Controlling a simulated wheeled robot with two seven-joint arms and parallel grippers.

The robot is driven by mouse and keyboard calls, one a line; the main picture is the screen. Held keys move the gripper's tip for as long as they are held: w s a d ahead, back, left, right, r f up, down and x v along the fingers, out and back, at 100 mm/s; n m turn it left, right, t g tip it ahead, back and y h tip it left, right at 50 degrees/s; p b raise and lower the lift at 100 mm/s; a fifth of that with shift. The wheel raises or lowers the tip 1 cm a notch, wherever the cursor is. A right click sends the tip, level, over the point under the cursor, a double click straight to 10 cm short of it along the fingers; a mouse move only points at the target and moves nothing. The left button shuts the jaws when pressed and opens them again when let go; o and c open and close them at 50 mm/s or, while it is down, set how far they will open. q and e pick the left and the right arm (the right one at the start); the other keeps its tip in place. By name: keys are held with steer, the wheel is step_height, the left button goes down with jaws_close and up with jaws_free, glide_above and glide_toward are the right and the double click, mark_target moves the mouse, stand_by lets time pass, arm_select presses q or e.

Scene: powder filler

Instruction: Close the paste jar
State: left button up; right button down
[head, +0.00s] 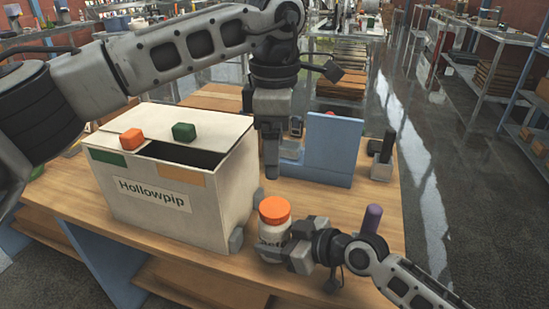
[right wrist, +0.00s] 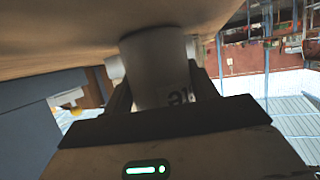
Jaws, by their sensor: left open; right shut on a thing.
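The paste jar (head: 272,246) is a white jar with dark lettering, upright at the table's front right. An orange lid (head: 274,209) sits on its top; I cannot tell whether it is screwed tight. My right gripper (head: 287,255) comes in from the right and is shut on the jar's body. In the right wrist view, the jar (right wrist: 157,65) stands between the two fingers, its label partly seen and its lid out of sight. My left gripper (head: 270,165) points down, open and apart from the lid, above and behind the jar beside the white box.
A large white box (head: 190,220) marked Hollowpip stands left of the jar, with an orange block (head: 131,139) and a green block (head: 184,131) on top. A blue panel (head: 334,148) stands behind. A purple cylinder (head: 372,219) is right of the jar. Table (head: 330,200) is bare between.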

steer(key=shift+c, duration=1.9)
jaws_free()
steer(key=shift+d, duration=0.1)
steer(key=b+v, duration=0.2)
steer(key=v, duration=1.3)
steer(key=shift+s+d, duration=0.25)
steer(key=shift+s, duration=0.1)
steer(key=shift+r, duration=0.1)
steer(key=shift+s, duration=0.1)
